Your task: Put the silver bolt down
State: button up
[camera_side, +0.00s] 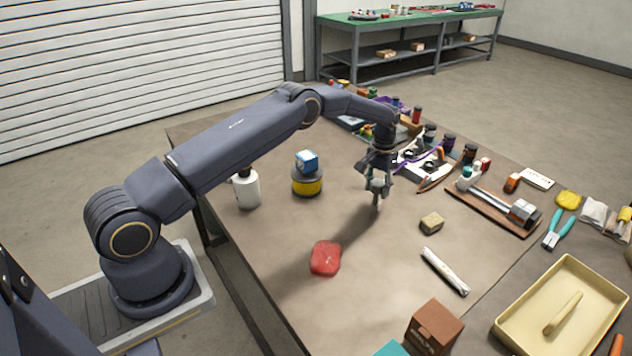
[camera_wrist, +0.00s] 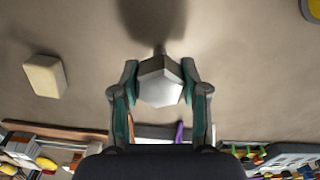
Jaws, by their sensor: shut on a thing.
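The silver bolt (camera_wrist: 160,82) is between the fingers of my gripper (camera_wrist: 160,85) in the wrist view, its hexagonal head facing the camera. The fingers press on it from both sides. In the side view the bolt (camera_side: 377,187) hangs upright, head up, below my gripper (camera_side: 376,180). It is over the bare brown tabletop (camera_side: 280,232). Its lower end is close to the surface; I cannot tell whether it touches.
A tan block (camera_side: 431,223) lies right of the bolt, and a red lump (camera_side: 325,258) lies nearer the front. A yellow-black tin with a blue block (camera_side: 307,162) stands left. A wooden board with a metal part (camera_side: 490,208) lies right. Bare tabletop surrounds the bolt.

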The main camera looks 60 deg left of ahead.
jog(key=shift+f, duration=0.1)
jog(key=o, duration=1.2)
